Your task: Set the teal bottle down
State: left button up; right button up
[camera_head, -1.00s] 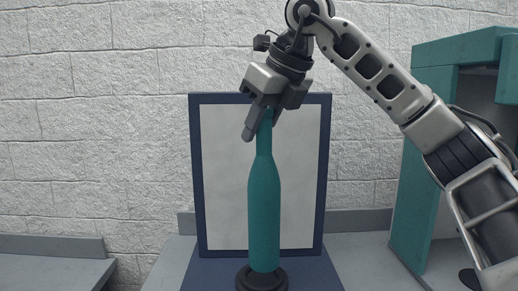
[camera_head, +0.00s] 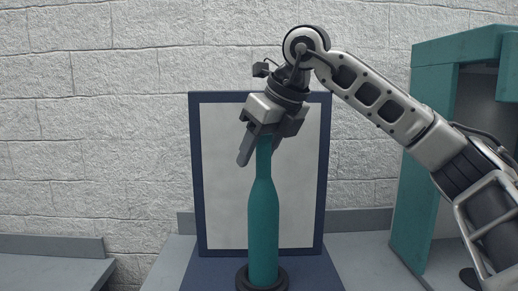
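The teal bottle (camera_head: 263,225) stands upright in the middle of the head view. Its lower end is at a dark round base (camera_head: 243,281), and the base's rim shows on both sides of it. I cannot tell whether the bottle's bottom touches the base. My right gripper (camera_head: 262,150) comes down from above at a tilt and is shut on the bottle's neck. One finger shows left of the neck; the other is partly hidden. My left gripper is not in view.
The base is on a dark blue surface (camera_head: 315,272) in front of an upright white panel (camera_head: 225,180) with a blue frame. A teal frame structure (camera_head: 415,200) stands at the right. A grey bench (camera_head: 50,268) lies at the left, before a white block wall.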

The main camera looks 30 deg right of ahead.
jog(key=shift+s+r, duration=0.1)
jog(key=shift+r, duration=0.35)
jog(key=p+v, duration=0.1)
jog(key=v, duration=1)
jog(key=shift+r, duration=0.2)
jog(key=shift+s, duration=0.15)
